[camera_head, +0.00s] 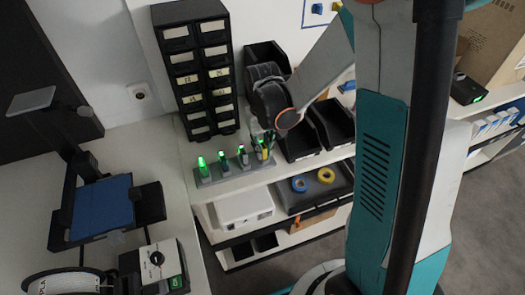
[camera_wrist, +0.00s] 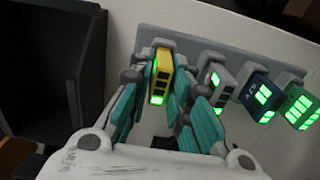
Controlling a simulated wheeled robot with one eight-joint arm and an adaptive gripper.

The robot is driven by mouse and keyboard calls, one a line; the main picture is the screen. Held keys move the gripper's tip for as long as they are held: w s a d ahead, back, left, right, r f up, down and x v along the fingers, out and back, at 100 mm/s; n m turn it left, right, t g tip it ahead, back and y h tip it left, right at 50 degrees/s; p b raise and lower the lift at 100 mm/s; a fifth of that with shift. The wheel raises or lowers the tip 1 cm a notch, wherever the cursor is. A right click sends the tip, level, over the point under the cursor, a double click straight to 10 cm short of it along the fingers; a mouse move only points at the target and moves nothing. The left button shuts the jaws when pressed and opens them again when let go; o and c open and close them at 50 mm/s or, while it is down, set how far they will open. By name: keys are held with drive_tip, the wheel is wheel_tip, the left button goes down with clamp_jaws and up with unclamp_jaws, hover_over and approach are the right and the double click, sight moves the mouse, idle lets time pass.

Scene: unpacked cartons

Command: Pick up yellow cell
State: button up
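The yellow cell (camera_wrist: 164,70) stands in the grey rack (camera_wrist: 255,62) with a green light on its face. In the head view the yellow cell (camera_head: 264,153) is partly hidden by my gripper (camera_head: 262,142), at the right end of the rack (camera_head: 236,171). In the wrist view my gripper (camera_wrist: 163,82) has one teal-padded finger on each side of the cell. The fingertips are very close to its sides; whether both touch it is not clear.
Grey, dark blue and green-lit cells (camera_wrist: 256,92) stand right of the yellow one in the rack. A black bin (camera_wrist: 55,60) is close on the left. In the head view, a drawer cabinet (camera_head: 200,70) rises behind the rack and black bins (camera_head: 333,123) stand beside it.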

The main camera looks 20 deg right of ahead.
sight(263, 145)
clamp_jaws()
wheel_tip(263, 145, up, 20)
drive_tip(key=p, duration=0.5)
